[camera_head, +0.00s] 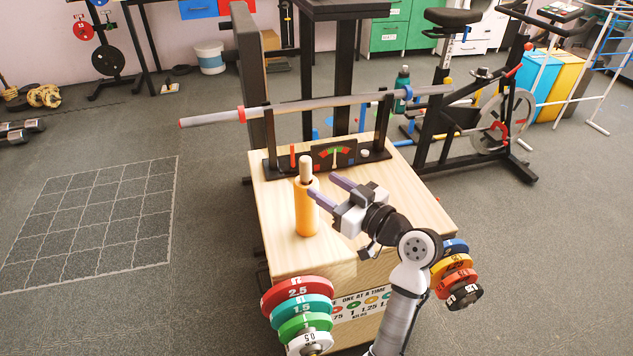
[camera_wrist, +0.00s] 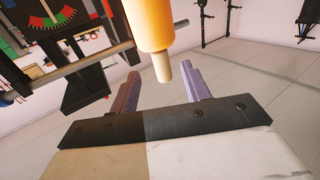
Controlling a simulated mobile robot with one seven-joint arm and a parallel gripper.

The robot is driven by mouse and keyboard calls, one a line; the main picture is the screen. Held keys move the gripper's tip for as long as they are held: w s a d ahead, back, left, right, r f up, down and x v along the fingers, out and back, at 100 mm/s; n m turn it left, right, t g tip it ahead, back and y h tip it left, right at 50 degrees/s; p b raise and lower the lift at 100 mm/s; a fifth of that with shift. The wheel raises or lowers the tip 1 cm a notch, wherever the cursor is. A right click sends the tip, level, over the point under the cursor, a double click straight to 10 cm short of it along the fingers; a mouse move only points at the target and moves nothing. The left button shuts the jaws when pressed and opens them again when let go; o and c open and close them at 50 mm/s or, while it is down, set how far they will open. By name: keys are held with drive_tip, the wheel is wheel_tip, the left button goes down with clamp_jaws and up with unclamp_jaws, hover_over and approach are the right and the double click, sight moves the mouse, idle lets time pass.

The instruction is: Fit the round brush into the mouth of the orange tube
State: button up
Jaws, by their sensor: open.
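The orange tube (camera_head: 306,218) stands upright on the wooden box top. The pale wooden handle of the round brush (camera_head: 306,168) sticks up from its mouth, with a dark band at the rim; the brush head is hidden, so I cannot tell how it is seated. My gripper (camera_head: 322,187) is open and empty just right of the tube's upper part, its purple fingers pointing toward it. In the wrist view the tube (camera_wrist: 150,22) hangs from the top edge, and the handle (camera_wrist: 163,68) points down between the open fingertips (camera_wrist: 161,78), apparently not touched.
A black rack with a dial (camera_head: 333,156) and a grey bar (camera_head: 320,104) stand behind the tube. Coloured weight plates hang at the box's front left (camera_head: 300,306) and right (camera_head: 456,270). The box top (camera_head: 415,210) is bare to the right.

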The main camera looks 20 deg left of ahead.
drive_tip(key=v, duration=0.2)
drive_tip(key=shift+s+d, duration=0.15)
drive_tip(key=shift+d, duration=0.1)
